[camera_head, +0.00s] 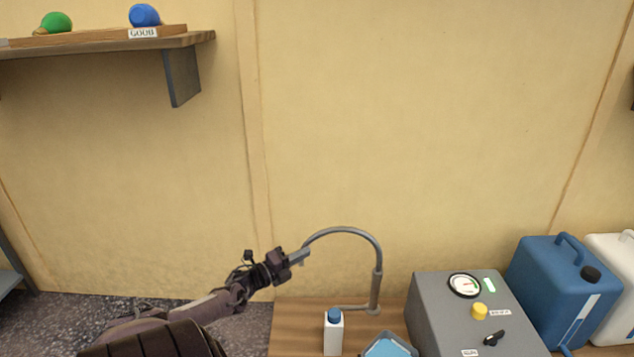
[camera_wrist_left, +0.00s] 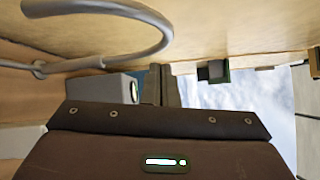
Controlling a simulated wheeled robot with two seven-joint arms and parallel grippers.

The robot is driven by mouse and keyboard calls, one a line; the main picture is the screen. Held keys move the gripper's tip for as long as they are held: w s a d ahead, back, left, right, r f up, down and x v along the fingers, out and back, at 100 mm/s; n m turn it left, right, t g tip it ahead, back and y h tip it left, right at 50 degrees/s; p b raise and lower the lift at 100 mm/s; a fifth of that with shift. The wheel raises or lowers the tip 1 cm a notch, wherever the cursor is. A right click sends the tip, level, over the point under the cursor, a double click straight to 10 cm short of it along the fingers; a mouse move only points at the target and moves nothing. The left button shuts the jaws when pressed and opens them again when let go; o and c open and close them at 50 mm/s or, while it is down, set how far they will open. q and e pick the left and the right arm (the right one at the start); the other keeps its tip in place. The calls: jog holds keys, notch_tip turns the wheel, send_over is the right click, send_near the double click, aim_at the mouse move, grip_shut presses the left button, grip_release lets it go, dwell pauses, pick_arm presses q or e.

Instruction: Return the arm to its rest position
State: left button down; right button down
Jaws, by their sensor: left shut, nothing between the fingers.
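My left arm comes in from the lower left of the head view. Its gripper (camera_head: 301,255) is shut and empty, held in the air in front of the yellow wall. Its tip is beside the free end of a grey curved pipe (camera_head: 345,230) that rises from the wooden table; I cannot tell whether they touch. The pipe also shows in the left wrist view (camera_wrist_left: 158,40), at upper left. My right gripper is in neither view.
The wooden table (camera_head: 290,328) holds a white bottle (camera_head: 333,338) with a blue cap, a blue tray (camera_head: 390,346), a grey box with a gauge (camera_head: 432,300), a blue canister (camera_head: 545,285) and a white canister (camera_head: 612,262). A shelf (camera_head: 110,45) hangs upper left.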

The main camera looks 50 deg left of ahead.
pick_arm(q)
jog(key=shift+s+a+f, duration=0.1)
jog(key=shift+s+a, duration=0.1)
jog(key=shift+s, duration=0.4)
jog(key=shift+s+a, duration=0.2)
jog(key=shift+s, duration=0.4)
